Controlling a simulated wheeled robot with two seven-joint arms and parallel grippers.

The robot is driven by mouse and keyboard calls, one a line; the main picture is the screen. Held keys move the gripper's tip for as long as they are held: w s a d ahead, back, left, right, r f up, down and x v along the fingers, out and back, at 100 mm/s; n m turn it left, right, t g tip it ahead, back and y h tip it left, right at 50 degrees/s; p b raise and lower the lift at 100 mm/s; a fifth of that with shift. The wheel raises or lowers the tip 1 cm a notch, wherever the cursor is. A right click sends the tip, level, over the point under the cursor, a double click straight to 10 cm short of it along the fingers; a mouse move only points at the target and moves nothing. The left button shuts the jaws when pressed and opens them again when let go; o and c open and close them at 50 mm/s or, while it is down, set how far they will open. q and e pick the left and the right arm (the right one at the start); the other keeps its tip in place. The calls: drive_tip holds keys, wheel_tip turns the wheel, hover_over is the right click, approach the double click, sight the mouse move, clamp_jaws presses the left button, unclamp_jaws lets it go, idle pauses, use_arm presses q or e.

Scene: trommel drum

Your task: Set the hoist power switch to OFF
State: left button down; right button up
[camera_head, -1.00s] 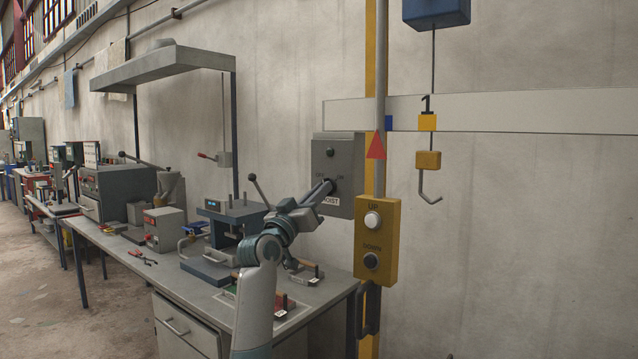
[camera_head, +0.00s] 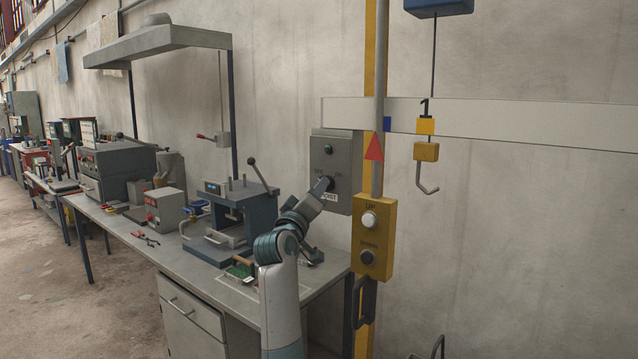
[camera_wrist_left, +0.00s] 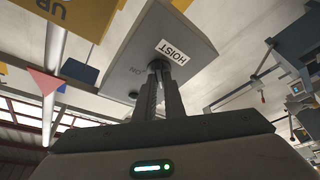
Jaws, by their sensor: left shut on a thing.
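The hoist power switch box (camera_head: 343,165) is a grey panel on the wall with a HOIST label and OFF and ON marks. Its dark knob (camera_head: 328,183) is on the front of the box, partly hidden by my gripper. My left gripper (camera_head: 324,187) reaches the box from the lower left. In the left wrist view the box (camera_wrist_left: 188,30) is close, and my left gripper's fingers (camera_wrist_left: 159,72) are shut on the knob (camera_wrist_left: 157,65) beside the HOIST label. The knob's exact pointing is hidden by the fingers. My right gripper is not in view.
A yellow pendant (camera_head: 373,235) with UP and DOWN buttons hangs just right of the box. A hoist hook (camera_head: 427,178) hangs further right. A workbench (camera_head: 185,262) with a blue press (camera_head: 240,212) stands below and left.

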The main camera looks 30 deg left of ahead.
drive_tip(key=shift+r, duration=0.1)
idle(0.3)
use_arm(q)
drive_tip(key=c, duration=1.8)
unclamp_jaws()
drive_tip(key=shift+c, duration=0.2)
drive_tip(key=shift+s, duration=0.1)
